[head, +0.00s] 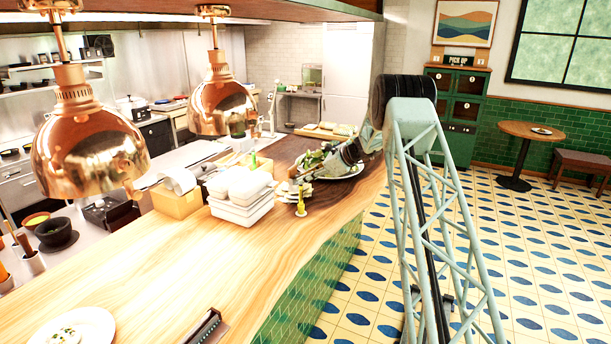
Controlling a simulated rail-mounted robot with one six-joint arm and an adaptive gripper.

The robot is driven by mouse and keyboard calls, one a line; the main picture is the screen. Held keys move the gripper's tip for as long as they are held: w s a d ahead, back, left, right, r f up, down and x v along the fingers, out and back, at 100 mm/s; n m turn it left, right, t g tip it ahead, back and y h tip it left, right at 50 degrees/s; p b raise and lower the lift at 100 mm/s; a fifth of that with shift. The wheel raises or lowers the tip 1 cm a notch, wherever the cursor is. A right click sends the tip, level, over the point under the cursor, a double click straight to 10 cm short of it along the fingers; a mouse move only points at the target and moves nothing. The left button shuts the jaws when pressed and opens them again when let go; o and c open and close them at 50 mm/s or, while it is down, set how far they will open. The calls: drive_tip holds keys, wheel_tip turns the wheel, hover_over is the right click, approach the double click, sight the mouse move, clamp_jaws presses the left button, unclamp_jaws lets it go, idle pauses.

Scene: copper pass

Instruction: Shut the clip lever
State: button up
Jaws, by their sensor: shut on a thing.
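My gripper (301,174) is small and dark at the end of my pale green arm, low over the counter. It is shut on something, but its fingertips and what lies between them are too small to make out. A small upright yellow piece (300,203) with a pale foot stands on the counter just below the gripper. I cannot tell whether they touch. I cannot make out the clip lever for certain, nor its position.
Stacked white containers (240,195) stand left of the gripper. A plate with greens (346,171) lies behind it, partly hidden by my arm. Copper lamps (90,140) hang over the counter's left side. The wooden counter (205,260) is mostly bare in front.

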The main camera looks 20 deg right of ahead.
drive_tip(key=shift+p, duration=0.35)
idle(0.3)
drive_tip(key=o, duration=0.8)
drive_tip(key=shift+d+r, duration=0.1)
drive_tip(key=shift+r, duration=0.1)
drive_tip(key=v, duration=1.1)
drive_tip(key=shift+s+r, duration=0.2)
drive_tip(key=shift+r, duration=0.1)
